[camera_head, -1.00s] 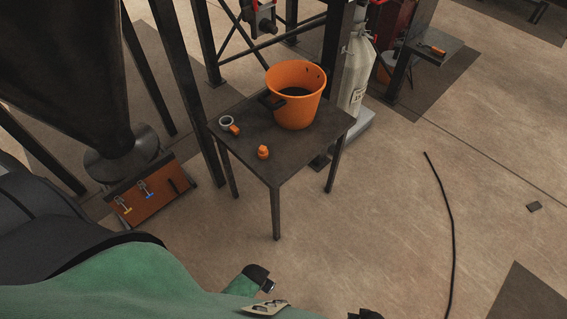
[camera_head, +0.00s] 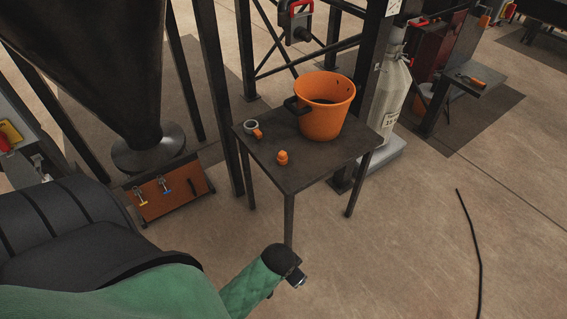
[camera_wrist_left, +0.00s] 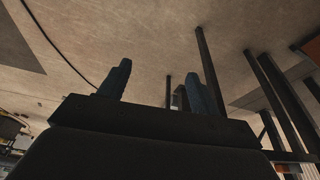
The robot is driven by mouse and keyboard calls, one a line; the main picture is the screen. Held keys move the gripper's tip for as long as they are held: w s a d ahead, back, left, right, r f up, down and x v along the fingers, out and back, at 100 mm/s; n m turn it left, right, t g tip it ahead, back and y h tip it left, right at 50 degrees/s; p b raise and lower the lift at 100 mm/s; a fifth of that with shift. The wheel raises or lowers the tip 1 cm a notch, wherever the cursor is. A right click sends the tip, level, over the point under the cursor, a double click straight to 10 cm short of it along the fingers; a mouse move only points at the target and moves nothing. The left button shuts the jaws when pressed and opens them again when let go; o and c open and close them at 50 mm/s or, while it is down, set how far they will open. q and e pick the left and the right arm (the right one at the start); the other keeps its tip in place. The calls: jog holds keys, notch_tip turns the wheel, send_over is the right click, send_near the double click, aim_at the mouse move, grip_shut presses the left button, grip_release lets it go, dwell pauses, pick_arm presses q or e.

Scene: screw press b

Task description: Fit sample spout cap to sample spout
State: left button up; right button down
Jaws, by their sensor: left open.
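A small orange cap-like piece (camera_head: 282,157) stands on the dark table near its front left edge; it looks like the sample spout cap. Left of it on the table lies a grey ring with an orange part (camera_head: 252,128). I cannot pick out the sample spout for certain. My left gripper (camera_head: 297,279) is in front of and below the table top, apart from everything. In the left wrist view its two fingers (camera_wrist_left: 156,83) stand apart with nothing between them. My right gripper is not in view.
An orange bucket (camera_head: 325,115) stands on the table (camera_head: 305,178). A large dark hopper (camera_head: 105,75) and a brown board with small valves (camera_head: 170,197) are at left.

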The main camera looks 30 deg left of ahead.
pick_arm(q)
jog(key=w+d+r+m+h+b, duration=0.25)
jog(key=w+d+r+m, duration=0.35)
jog(key=w+r+m, duration=0.3)
notch_tip(320, 180, up, 8)
jog(key=m+g+y, duration=0.3)
jog(key=m, duration=0.3)
send_over(282, 153)
jog(key=shift+w, duration=0.15)
notch_tip(282, 153, down, 2)
jog(key=shift+f, duration=0.15)
notch_tip(282, 153, down, 4)
jog(key=shift+f+p, duration=0.2)
jog(key=shift+p, duration=0.5)
jog(key=shift+f, duration=0.5)
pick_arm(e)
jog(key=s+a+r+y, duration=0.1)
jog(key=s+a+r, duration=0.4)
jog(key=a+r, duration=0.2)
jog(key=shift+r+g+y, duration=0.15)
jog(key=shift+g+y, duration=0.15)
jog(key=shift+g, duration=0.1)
